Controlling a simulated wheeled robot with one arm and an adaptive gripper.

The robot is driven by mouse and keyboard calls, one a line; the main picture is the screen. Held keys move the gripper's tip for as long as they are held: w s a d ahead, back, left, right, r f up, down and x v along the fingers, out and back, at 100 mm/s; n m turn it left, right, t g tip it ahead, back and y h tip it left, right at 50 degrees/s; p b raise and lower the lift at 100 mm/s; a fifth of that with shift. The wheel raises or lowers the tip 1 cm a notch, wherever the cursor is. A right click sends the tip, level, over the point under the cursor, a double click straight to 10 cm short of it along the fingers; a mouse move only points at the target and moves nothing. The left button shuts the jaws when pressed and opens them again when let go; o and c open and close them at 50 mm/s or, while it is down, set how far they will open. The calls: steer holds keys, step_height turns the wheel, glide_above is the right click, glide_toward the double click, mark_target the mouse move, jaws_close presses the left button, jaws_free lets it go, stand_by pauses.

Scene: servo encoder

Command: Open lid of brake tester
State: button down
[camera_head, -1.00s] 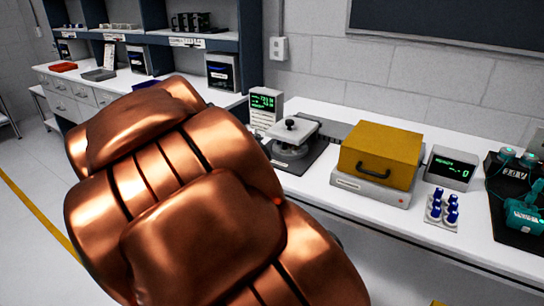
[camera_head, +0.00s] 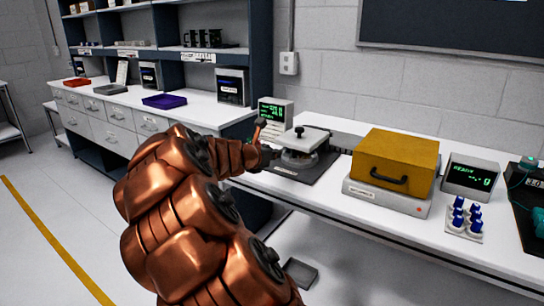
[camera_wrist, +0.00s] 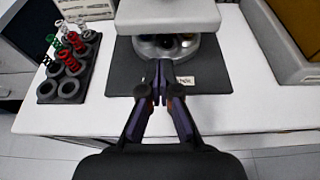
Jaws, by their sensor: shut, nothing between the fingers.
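A device with a pale square lid (camera_head: 312,139) and a black knob (camera_head: 299,130) stands on a dark mat; its lid lies level over a round metal body (camera_wrist: 178,46). A yellow box (camera_head: 395,157) with a black front handle sits closed on a grey base (camera_head: 386,194) to its right. The labels are too small to tell which is the brake tester. My gripper (camera_wrist: 160,66) is shut and empty, its tips just in front of the round metal body, below the lid's front edge. In the head view my gripper (camera_head: 270,155) is small and dark at the device's left.
A dark holder (camera_wrist: 70,72) with several coloured springs lies left of the mat. A green-lit display (camera_head: 276,112) stands behind the device. A second display (camera_head: 472,176) and blue-topped parts (camera_head: 464,216) are right of the yellow box. The bench's front strip is clear.

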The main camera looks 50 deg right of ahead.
steer(key=shift+x, duration=3.35)
steer(key=shift+r, duration=0.2)
